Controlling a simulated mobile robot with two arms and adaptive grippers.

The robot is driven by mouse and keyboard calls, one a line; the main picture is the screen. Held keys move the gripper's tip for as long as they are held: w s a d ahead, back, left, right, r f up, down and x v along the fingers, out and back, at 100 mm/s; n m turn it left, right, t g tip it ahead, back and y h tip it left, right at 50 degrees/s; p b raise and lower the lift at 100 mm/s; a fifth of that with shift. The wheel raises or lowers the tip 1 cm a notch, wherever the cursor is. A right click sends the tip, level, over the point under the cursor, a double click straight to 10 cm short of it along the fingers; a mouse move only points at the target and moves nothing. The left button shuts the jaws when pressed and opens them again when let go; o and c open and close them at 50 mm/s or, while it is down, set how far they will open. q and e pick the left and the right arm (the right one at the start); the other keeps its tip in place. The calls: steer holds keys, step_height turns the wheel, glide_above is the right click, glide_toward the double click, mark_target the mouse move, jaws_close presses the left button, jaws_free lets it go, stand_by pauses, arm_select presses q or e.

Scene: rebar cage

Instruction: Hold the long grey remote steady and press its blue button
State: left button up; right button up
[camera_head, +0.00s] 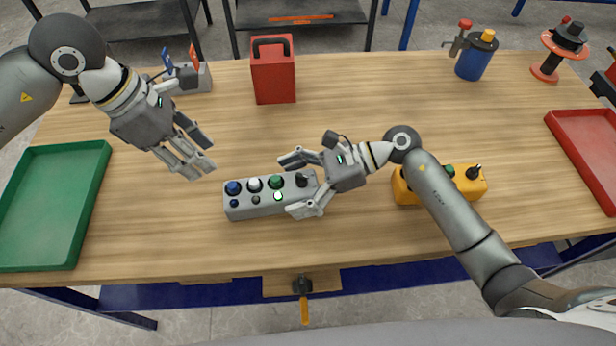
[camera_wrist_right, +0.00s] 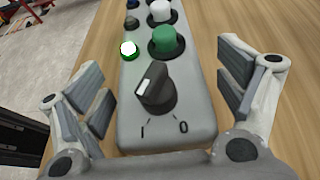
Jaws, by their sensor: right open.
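The long grey remote (camera_head: 262,206) lies on the table, with blue, white and green buttons, small lower buttons and a black knob at its right end. Its blue button (camera_head: 233,187) is at the left end. My right gripper (camera_head: 296,184) is open, with its fingers on either side of the remote's knob end. In the right wrist view the remote (camera_wrist_right: 190,125) runs between the open fingers, with a gap visible on the sides; the blue button is cut by the top edge. My left gripper (camera_head: 204,158) is above the table, up and left of the remote, its fingers apart and empty.
A yellow control box (camera_head: 470,184) sits behind my right forearm. A red box (camera_head: 273,75) stands at the back. A green tray (camera_head: 60,200) is at the left and a red tray (camera_head: 590,150) at the right. The table between the remote and red box is clear.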

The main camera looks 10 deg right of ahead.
steer(key=shift+a, duration=0.15)
steer(key=shift+f, duration=0.1)
steer(key=c, duration=1.3)
arm_select(q)
steer(key=shift+c, duration=0.2)
arm_select(e)
steer(key=shift+o, duration=0.2)
arm_select(q)
jaws_close()
arm_select(e)
steer(key=shift+s+f, duration=0.15)
